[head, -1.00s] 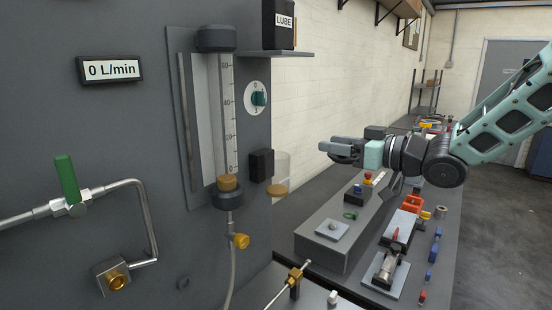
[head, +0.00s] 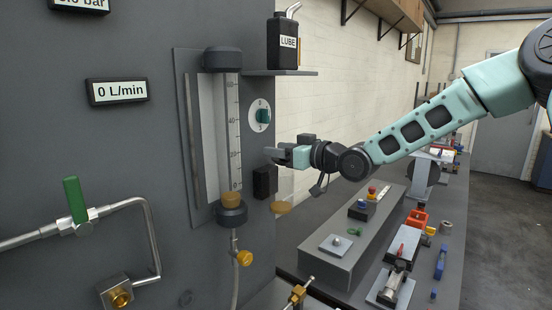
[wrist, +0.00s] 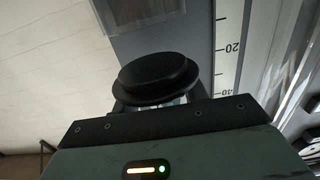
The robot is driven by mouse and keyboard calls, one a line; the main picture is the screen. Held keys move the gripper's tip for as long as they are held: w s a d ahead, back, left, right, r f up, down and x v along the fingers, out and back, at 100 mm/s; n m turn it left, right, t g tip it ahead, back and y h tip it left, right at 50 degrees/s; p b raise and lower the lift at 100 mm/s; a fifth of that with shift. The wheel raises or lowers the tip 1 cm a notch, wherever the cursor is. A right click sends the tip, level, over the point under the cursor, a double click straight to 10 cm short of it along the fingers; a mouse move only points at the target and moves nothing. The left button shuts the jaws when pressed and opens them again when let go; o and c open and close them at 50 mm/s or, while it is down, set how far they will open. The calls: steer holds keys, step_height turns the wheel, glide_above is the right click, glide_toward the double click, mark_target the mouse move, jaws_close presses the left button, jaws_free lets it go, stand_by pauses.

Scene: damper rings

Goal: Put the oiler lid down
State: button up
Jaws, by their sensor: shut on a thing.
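The oiler lid (wrist: 158,77), a round black cap with a wide rim, is held between the jaws of my gripper (wrist: 160,102) in the wrist view. In the head view my gripper (head: 276,154) is beside the panel, right of the flow tube. The lid is too small to make out clearly there. The oiler's clear cup (head: 286,186) with amber oil hangs at the black block (head: 265,181), just below my gripper.
A shelf (head: 290,73) with a LUBE bottle (head: 287,44) is above my gripper. The flow tube (head: 229,135) and a teal knob (head: 263,116) are close on the left. The bench (head: 345,262) below right bears a plate, clamps and small parts.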

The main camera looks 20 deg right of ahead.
mark_target(276, 160)
steer(key=shift+w+a+r, duration=0.1)
steer(key=shift+w+a, duration=0.4)
step_height(276, 160, down, 2)
steer(key=shift+w+f+p, duration=0.1)
steer(key=shift+f+p, duration=0.1)
steer(key=shift+p, duration=0.75)
steer(key=shift+f, duration=0.45)
steer(key=o, duration=1)
steer(key=shift+f, duration=0.25)
steer(key=shift+s+d+f+b, duration=0.1)
steer(key=shift+s+d+b, duration=0.15)
steer(key=shift+d+b, duration=0.05)
steer(key=shift+b+v, duration=1.65)
steer(key=shift+v, duration=6.7)
